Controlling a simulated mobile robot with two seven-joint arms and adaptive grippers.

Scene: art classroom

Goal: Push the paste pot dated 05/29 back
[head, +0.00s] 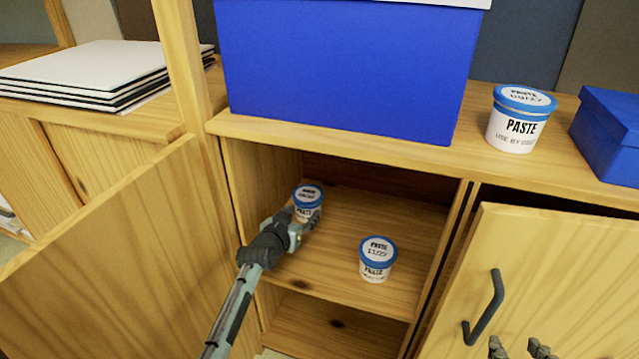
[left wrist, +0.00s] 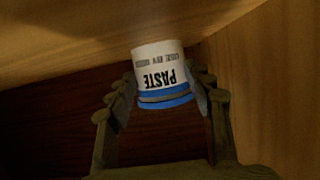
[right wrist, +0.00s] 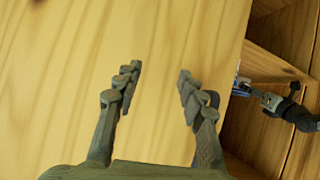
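A white paste pot with a blue lid rim (head: 308,196) stands on the shelf inside the open cabinet, at the left. Its date is too small to read. My left gripper (head: 300,222) reaches in with its fingers on both sides of this pot, closed against it. In the left wrist view the pot (left wrist: 160,65) appears upside down between the fingertips (left wrist: 168,92). A second paste pot (head: 377,260) stands nearer the shelf's front, to the right; its lid reads roughly 11/27. My right gripper (right wrist: 158,85) is open and empty before the right door.
A third paste pot (head: 519,120) stands on the cabinet top between a large blue box (head: 345,70) and a smaller blue box (head: 612,135). The left door (head: 120,260) is swung open; the right door (head: 560,270) has a dark handle (head: 485,308). The shelf's back right is free.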

